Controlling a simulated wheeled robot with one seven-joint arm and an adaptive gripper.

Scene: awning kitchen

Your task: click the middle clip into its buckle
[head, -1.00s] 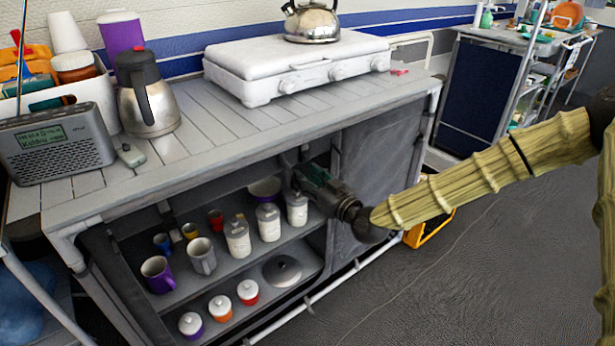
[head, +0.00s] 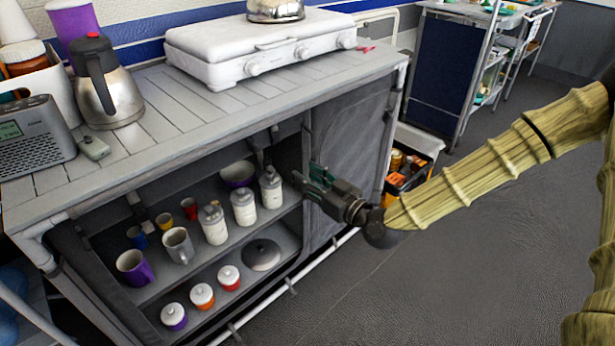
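My gripper (head: 303,179) is in front of the kitchen unit, by the border between its open shelves and the grey fabric panel (head: 350,140). It points left. Its fingers are small and dark here, so I cannot tell whether they are open or shut, or whether anything is between them. Small dark strap-like pieces (head: 257,143) hang under the counter's front edge, to the upper left of my gripper and apart from it. I cannot make out which is the middle clip or its buckle.
The shelves hold white-lidded bottles (head: 244,207), a purple mug (head: 134,267), a grey mug (head: 178,244), small lidded jars (head: 202,295) and a grey lid (head: 262,254). A white stove (head: 262,48) stands on the counter (head: 190,118). A crate (head: 405,165) stands right of the unit. The floor in front is clear.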

